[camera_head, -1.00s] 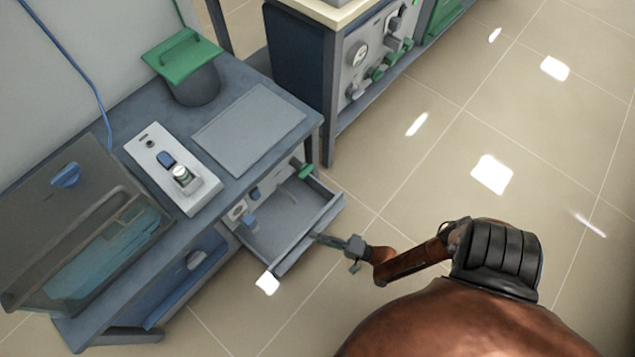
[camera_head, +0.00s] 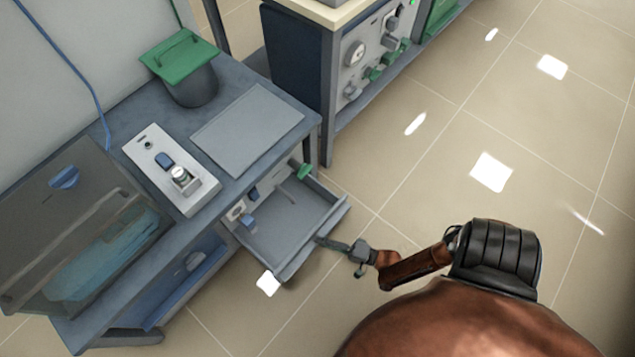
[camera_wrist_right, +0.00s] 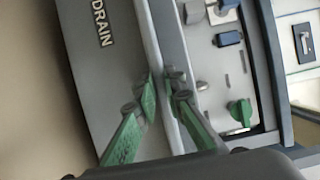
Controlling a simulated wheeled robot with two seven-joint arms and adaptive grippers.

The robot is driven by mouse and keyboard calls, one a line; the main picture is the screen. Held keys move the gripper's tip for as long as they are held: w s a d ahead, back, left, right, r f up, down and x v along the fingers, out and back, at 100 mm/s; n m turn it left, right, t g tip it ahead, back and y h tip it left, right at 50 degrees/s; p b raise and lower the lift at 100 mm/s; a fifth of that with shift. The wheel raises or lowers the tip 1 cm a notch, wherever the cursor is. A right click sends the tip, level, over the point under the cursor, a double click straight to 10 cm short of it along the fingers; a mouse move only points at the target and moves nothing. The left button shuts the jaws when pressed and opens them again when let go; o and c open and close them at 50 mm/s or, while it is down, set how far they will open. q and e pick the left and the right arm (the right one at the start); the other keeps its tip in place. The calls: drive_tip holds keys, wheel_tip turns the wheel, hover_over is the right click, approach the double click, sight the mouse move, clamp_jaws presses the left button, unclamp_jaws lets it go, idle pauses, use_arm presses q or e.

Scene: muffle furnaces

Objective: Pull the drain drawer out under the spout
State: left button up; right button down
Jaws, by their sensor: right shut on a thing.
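The grey drain drawer (camera_head: 290,235) stands pulled out from under the table, below a panel with small knobs. Its front, marked DRAIN, shows in the right wrist view (camera_wrist_right: 85,60). My right gripper (camera_head: 328,241) is at the drawer's front wall. In the right wrist view its green fingers (camera_wrist_right: 163,88) are shut on the drawer's top rim, one on each side. The spout cannot be told for sure; small blue and grey fittings (camera_head: 246,222) sit on the panel above the drawer's back end. My left gripper is not in view.
The table (camera_head: 225,80) carries a pot with a green lid (camera_head: 180,58), a flat grey plate (camera_head: 248,130), a white control box (camera_head: 172,168) and a clear-sided bin (camera_head: 85,235). A furnace cabinet (camera_head: 375,50) stands behind. The floor right of the drawer is clear.

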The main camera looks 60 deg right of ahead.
drive_tip(key=c, duration=2.3)
unclamp_jaws()
drive_tip(key=s+d, duration=0.2)
drive_tip(key=s, duration=1)
